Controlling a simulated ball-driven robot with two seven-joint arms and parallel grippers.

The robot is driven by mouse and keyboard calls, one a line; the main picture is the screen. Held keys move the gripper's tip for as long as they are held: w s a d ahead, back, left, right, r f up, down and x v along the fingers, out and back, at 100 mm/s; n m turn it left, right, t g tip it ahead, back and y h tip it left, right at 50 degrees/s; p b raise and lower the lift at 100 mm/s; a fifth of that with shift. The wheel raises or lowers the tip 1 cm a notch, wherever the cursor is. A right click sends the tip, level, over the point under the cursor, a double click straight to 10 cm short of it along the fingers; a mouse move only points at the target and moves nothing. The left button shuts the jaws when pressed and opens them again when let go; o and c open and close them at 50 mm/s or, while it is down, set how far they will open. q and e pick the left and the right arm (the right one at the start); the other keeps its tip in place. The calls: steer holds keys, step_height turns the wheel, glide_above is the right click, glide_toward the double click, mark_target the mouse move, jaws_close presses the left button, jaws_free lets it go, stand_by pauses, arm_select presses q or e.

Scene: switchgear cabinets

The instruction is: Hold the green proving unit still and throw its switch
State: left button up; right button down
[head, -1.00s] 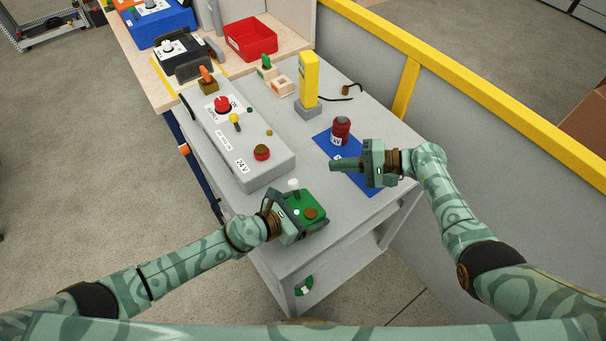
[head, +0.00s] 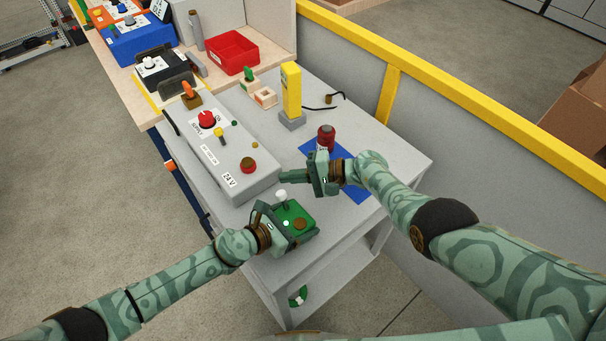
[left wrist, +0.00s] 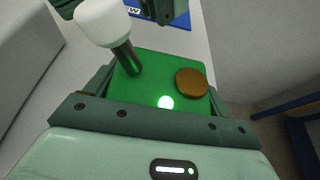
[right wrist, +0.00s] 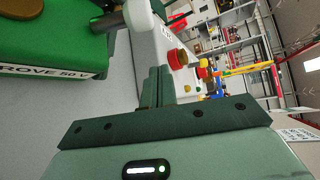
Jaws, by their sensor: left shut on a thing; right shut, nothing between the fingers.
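The green proving unit (head: 303,213) stands near the front corner of the grey bench top. My left gripper (head: 290,226) is shut on it, with its jaws along the unit's sides. Its top carries a dark lever switch with a white knob (head: 281,195), a brown disc and a lit white lamp (left wrist: 166,102). In the left wrist view the lever leans toward the upper left. My right gripper (head: 284,177) is shut and empty, its fingertips close beside the white knob. In the right wrist view the knob (right wrist: 141,16) is just beyond the fingertips; contact cannot be told.
A grey 24 V box (head: 225,150) with red knobs stands left of my right gripper. A blue mat (head: 353,190) with a red cylinder (head: 326,137) lies under and behind my right gripper. A yellow tester (head: 291,90) stands farther back. A yellow rail (head: 440,90) borders the right side.

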mark_target(284, 201)
steer(key=shift+a, duration=0.35)
steer(key=shift+d+f, duration=0.15)
steer(key=shift+s+d, duration=0.15)
steer(key=shift+s, duration=0.15)
steer(key=shift+s+r, duration=0.4)
steer(key=shift+s, duration=0.4)
steer(key=shift+s+r, duration=0.35)
steer(key=shift+s, duration=0.45)
